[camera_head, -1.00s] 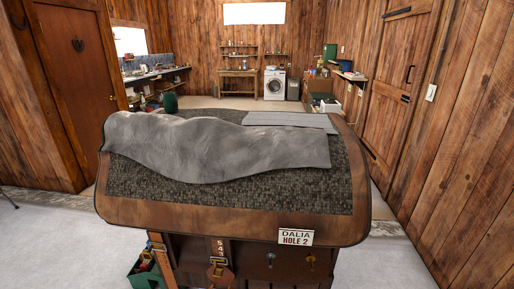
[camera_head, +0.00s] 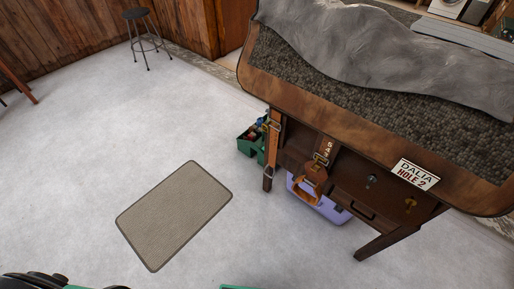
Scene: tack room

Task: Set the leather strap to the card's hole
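The card (camera_head: 415,174) reads "DALIA HOLE 2" and is fixed to the front edge of the brown leather-edged stand top. A brown leather strap (camera_head: 327,148) with pale numbers hangs to the left of the card. A metal buckle (camera_head: 320,159) sits on it, and a brown stirrup-like piece (camera_head: 314,179) hangs below. Which hole the buckle is in is too small to tell. A lighter tan strap (camera_head: 272,141) with a metal buckle hangs at the stand's left corner. Neither of my grippers shows; only dark and green parts, probably mine, show at the bottom edge.
A grey cover (camera_head: 385,55) lies over the dark pad on the stand. A green box (camera_head: 250,143) and a purple case (camera_head: 323,203) stand low by the stand. A mat (camera_head: 174,214) lies on open floor at left; a stool (camera_head: 146,35) stands behind.

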